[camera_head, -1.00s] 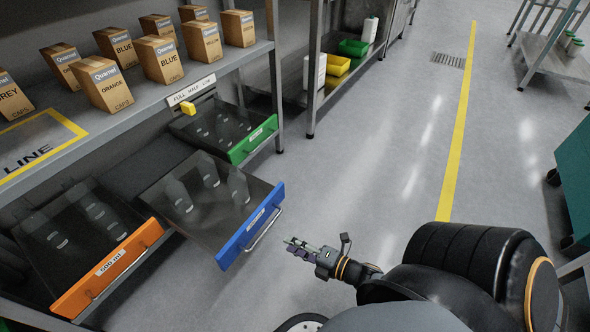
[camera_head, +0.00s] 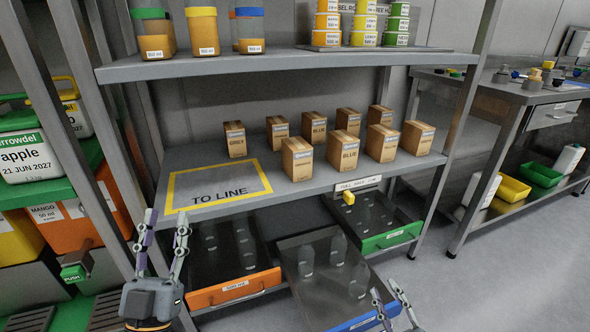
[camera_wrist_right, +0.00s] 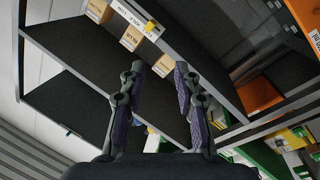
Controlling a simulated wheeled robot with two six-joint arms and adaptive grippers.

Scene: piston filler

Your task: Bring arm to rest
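My left gripper (camera_head: 163,240) is at the lower left of the head view, in front of the shelf's left end. Its two fingers point up and stand apart with nothing between them. My right gripper (camera_head: 388,306) shows only its fingertips at the bottom edge, beside the blue-fronted drawer. In the right wrist view its fingers (camera_wrist_right: 161,100) are spread and empty. The rest of the right arm is out of the head view.
The shelf holds brown cartons (camera_head: 344,150) and a yellow-framed TO LINE area (camera_head: 217,186). Drawers with orange (camera_head: 233,288), blue (camera_head: 362,322) and green (camera_head: 392,236) fronts stick out below, holding clear bottles. Grey floor (camera_head: 480,280) is free at right.

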